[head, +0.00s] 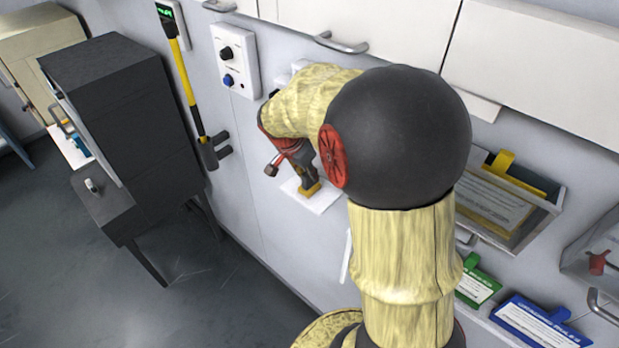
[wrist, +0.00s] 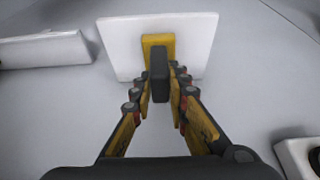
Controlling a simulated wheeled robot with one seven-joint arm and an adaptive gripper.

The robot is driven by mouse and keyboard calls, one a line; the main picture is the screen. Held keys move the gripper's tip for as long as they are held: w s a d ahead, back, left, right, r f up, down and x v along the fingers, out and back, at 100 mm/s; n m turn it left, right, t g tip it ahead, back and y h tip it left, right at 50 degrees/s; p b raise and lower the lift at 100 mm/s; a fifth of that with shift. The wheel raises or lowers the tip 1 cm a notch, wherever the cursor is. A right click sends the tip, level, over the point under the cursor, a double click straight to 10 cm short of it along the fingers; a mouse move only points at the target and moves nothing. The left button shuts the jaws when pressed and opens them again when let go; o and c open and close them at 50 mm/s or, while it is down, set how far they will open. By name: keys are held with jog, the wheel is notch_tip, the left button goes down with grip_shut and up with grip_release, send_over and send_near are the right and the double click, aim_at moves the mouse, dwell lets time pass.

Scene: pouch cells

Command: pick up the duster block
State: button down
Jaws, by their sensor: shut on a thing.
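The duster block shows in the wrist view as a dark upright grip (wrist: 160,72) on a yellow base (wrist: 153,41). My gripper (wrist: 161,84) has one finger on each side of the dark grip and is shut on it. In the head view my gripper (head: 307,181) points down at the wall, above a small white shelf (head: 319,202). The same shelf lies behind the block in the wrist view (wrist: 119,45). My arm and fingers hide most of the block in the head view. Whether its base touches the shelf I cannot tell.
A white control box with knobs (head: 237,62) and a yellow-handled tool (head: 187,85) are on the wall to the left. A dark cabinet (head: 125,110) stands farther left. Wall trays (head: 528,223) and green and blue cards (head: 535,325) are at right. Cupboards hang above.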

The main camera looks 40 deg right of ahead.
jog(key=shift+r, duration=0.5)
notch_tip(320, 180, up, 2)
jog(key=shift+r, duration=0.2)
jog(key=s+a+r+b, duration=0.3)
jog(key=s+a+r, duration=0.6)
jog(key=s, duration=0.1)
jog(key=shift+s+a+r+b, duration=0.2)
jog(key=shift+s+r+b, duration=0.05)
jog(key=shift+b, duration=0.15)
jog(key=c, duration=2.2)
grip_release()
jog(key=shift+c, duration=0.2)
grip_shut()
jog(key=shift+w, duration=0.1)
